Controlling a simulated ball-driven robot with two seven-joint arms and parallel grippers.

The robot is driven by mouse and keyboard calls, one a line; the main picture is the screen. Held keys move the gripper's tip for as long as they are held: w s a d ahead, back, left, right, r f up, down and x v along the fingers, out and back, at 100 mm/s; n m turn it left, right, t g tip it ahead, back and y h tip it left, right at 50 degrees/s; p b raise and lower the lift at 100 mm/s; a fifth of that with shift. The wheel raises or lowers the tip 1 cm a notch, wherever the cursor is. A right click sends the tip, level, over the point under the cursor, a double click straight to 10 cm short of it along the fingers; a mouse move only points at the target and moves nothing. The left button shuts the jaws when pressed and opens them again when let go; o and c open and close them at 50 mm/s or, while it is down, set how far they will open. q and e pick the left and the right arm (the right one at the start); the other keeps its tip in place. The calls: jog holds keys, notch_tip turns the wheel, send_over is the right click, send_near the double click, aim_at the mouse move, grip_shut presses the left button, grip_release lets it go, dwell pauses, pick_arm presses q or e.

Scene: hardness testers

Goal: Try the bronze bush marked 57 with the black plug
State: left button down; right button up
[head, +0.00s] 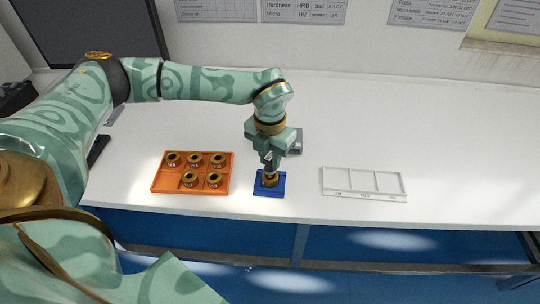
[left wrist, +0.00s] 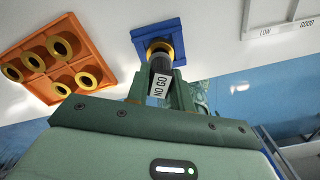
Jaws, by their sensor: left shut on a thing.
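My left gripper (head: 270,160) is shut on the black plug (left wrist: 160,66), which carries a white "NO GO" tag (left wrist: 160,86). The plug points down at a bronze bush (head: 270,181) seated in the blue block (head: 260,190). In the left wrist view the bush (left wrist: 160,46) shows as a gold ring around the plug's end. I cannot tell how far the plug is in the bore. The number on this bush is not readable. My right gripper is not in view.
An orange tray (head: 170,181) with several bronze bushes stands left of the blue block; one cell is empty. A white three-compartment tray (head: 363,194) stands empty at the right, with labels including LOW and GOOD. A grey device (head: 296,142) sits behind my gripper.

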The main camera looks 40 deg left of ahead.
pick_arm(q)
jog(key=shift+f+b, duration=0.3)
jog(key=shift+f, duration=0.65)
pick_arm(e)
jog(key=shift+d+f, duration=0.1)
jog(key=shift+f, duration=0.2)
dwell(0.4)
